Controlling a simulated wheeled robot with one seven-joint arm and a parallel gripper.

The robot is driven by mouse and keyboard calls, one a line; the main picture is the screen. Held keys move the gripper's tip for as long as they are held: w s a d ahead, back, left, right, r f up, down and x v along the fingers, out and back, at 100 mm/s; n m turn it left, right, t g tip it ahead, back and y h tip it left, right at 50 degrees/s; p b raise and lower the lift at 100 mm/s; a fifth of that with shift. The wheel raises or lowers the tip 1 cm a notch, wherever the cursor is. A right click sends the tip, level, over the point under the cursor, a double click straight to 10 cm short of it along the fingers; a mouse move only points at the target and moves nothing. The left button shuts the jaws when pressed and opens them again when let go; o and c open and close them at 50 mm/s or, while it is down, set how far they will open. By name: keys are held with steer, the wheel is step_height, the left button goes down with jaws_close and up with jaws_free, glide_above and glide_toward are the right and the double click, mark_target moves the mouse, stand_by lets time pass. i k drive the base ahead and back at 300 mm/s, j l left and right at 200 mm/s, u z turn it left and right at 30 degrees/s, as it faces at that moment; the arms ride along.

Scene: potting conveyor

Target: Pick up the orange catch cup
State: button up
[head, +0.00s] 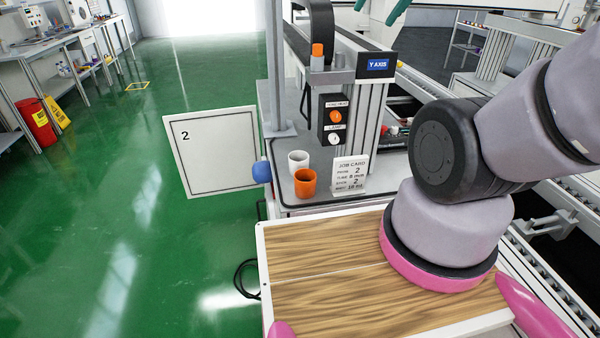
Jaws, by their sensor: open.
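The orange catch cup (305,184) stands upright near the front left corner of the grey machine table (345,196), with its open top showing. A white cup (298,158) stands just behind it. A job card (350,174) stands close to the right of the orange cup. My arm rises at the right and leaves the picture at the upper right. My gripper is out of view, so nothing shows between it and the cup.
A blue ball-shaped knob (261,172) sits at the table's left edge, beside an open white panel (213,152) marked 2. A control box (334,119) and a metal column stand behind the cups. Green floor lies open at the left.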

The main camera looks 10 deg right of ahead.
mark_target(305, 179)
steer(key=k+j, duration=0.25)
steer(key=j, duration=0.15)
steer(key=k+j, duration=0.25)
steer(key=j, duration=0.15)
steer(key=k+j, duration=0.25)
steer(key=j, duration=0.15)
steer(key=k+j, duration=0.25)
steer(key=j, duration=0.15)
steer(key=z, duration=0.05)
